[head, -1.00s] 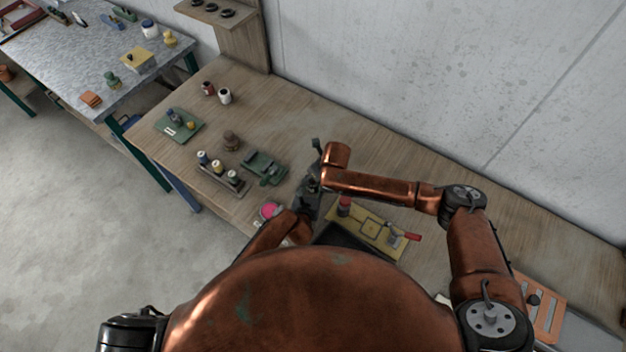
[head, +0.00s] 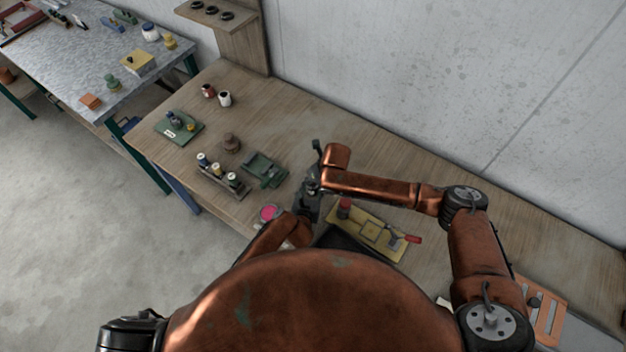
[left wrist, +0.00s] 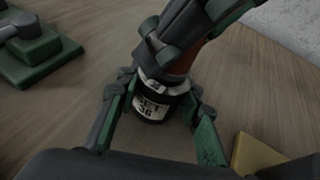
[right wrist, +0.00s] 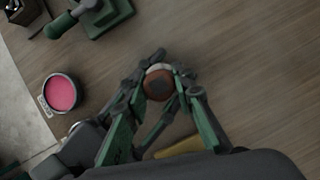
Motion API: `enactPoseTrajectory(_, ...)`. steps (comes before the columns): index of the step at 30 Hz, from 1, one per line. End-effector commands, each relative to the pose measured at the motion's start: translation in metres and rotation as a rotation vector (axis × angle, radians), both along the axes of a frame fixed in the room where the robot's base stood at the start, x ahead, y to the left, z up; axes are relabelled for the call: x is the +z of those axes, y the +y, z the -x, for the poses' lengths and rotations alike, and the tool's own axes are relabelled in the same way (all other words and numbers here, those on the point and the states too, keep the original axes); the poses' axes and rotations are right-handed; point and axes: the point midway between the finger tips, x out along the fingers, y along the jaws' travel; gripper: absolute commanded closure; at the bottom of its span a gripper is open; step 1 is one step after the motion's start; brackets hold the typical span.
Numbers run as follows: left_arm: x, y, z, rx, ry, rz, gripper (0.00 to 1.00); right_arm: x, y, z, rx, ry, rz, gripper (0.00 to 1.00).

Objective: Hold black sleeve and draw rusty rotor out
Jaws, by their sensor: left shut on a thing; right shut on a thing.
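The black sleeve (left wrist: 152,108) has a white printed label and stands between the fingers of my left gripper (left wrist: 158,90), which is shut on it. The rusty rotor (left wrist: 188,62) rises reddish brown out of the sleeve's top, with its lower part hidden. My right gripper (right wrist: 161,83) is shut on the rotor from above. In the right wrist view the rotor's round brown top (right wrist: 159,85) shows between the fingers. In the head view both grippers meet above the bench, and they hide the sleeve and rotor.
A yellow board (head: 384,237) with red-handled parts lies just right of the grippers. A green fixture (head: 264,170), a rack of bottles (head: 222,184) and a pink-filled round tin (right wrist: 60,93) are to the left. The bench toward the wall is clear.

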Motion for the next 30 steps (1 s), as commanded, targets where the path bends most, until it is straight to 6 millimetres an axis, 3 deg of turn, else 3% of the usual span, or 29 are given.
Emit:
enactPoseTrajectory(12,0.0,0.0,0.0,0.001,0.001,-0.001,1.0,0.078,0.001,-0.001,0.002,-0.006,-0.002,1.0)
enactPoseTrajectory(18,0.0,0.0,0.0,0.001,0.001,-0.001,1.0,0.094,0.001,-0.001,0.001,-0.003,-0.001,1.0)
enactPoseTrajectory(26,0.0,0.0,0.0,0.001,0.001,-0.001,1.0,0.096,0.001,0.0,0.001,-0.003,-0.002,1.0)
enactPoseTrajectory(27,0.0,0.0,0.0,0.001,0.001,-0.001,0.65,0.096,0.001,0.0,0.001,-0.003,-0.002,1.0)
enactPoseTrajectory(30,0.0,0.0,0.0,0.0,0.001,0.0,0.58,0.096,0.001,-0.001,0.001,-0.003,-0.002,1.0)
